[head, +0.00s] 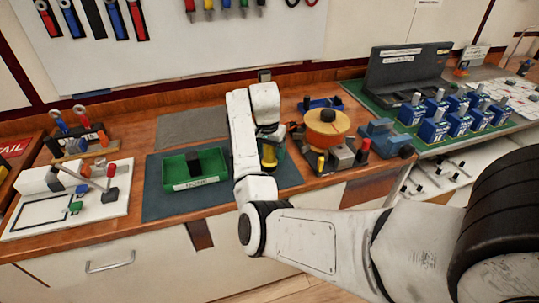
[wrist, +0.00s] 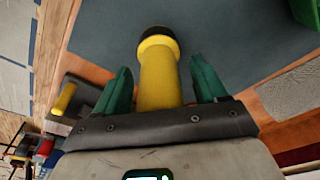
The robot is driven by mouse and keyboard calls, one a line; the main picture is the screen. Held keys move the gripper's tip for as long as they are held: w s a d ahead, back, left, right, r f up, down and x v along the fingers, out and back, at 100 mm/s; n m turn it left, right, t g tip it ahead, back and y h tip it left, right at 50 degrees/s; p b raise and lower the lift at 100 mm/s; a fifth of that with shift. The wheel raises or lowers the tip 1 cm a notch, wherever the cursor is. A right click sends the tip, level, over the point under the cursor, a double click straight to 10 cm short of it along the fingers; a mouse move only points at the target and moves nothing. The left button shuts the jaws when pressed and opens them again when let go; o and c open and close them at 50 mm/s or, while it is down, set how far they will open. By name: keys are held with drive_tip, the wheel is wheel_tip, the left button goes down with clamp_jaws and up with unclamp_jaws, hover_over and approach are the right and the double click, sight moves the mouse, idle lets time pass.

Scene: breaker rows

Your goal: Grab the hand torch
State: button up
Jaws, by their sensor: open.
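The hand torch (wrist: 158,78) is yellow with a black end. In the wrist view it lies between the two green fingers of my gripper (wrist: 160,84), with a gap on each side of it. My gripper is open around the torch and does not visibly grip it. In the head view the torch (head: 269,157) shows partly on the blue-grey mat, just right of my wrist. My arm hides much of my gripper there.
A green tray (head: 194,183) with a dark block stands left of my gripper on the mat (head: 157,207). An orange-topped device (head: 327,122) stands close on the right. Several blue breakers (head: 433,130) stand farther right. The wooden bench edge runs in front.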

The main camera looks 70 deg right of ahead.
drive_tip(key=shift+f, duration=0.15)
drive_tip(key=c, duration=1.3)
